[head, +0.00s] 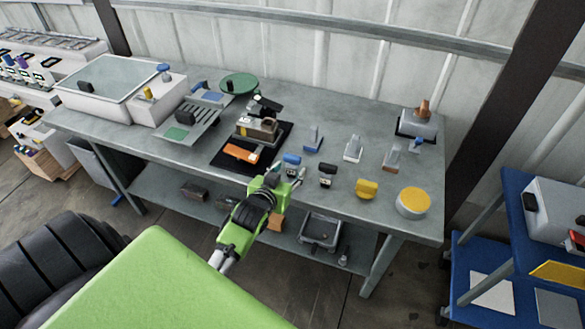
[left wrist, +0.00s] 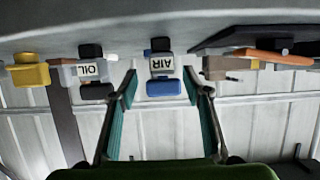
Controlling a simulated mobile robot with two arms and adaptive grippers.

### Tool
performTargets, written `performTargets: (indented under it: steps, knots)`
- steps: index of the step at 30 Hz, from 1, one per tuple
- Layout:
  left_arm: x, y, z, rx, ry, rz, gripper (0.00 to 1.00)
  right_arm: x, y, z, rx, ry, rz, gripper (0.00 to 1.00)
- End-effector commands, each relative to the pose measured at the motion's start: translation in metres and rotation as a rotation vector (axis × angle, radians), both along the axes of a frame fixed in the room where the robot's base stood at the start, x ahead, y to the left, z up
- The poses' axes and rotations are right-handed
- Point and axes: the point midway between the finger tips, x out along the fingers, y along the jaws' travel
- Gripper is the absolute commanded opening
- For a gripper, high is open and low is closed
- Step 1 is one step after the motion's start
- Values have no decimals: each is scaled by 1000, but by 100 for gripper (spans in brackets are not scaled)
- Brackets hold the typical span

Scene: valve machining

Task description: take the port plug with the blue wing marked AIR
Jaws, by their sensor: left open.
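The port plug with the blue wing (head: 292,159) stands near the front edge of the grey workbench. In the left wrist view its white AIR label (left wrist: 161,65) appears upside down, with the blue wing (left wrist: 164,88) below it. My left gripper (head: 287,174) is at the bench's front edge, just in front of this plug. In the left wrist view the open fingers (left wrist: 160,82) flank the plug, with visible gaps on both sides. It is not clear how far the fingertips reach along it. My right gripper is not in view.
The black-winged OIL plug (head: 327,170) stands close on the right; it also shows in the left wrist view (left wrist: 95,70). A yellow plug (head: 366,188) and yellow disc (head: 413,202) are farther right. A black mat (head: 222,157) with an orange piece (head: 241,153) lies left.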

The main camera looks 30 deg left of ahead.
Motion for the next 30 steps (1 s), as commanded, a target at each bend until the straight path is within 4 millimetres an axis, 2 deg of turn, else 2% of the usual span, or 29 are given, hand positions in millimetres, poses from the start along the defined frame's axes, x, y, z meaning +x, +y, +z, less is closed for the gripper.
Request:
performTargets:
  steps: [12,21,22,24,27,30]
  knots:
    - [38,12,-21,0,0,0,44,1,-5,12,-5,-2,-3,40]
    - [42,13,-24,0,0,0,44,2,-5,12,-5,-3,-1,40]
    - [42,13,-24,0,0,0,42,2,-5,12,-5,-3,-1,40]
    - [42,13,-24,0,0,0,24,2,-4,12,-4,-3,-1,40]
    - [42,13,-23,0,0,0,2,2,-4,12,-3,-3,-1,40]
    - [42,13,-23,0,-1,0,2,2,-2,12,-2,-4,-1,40]
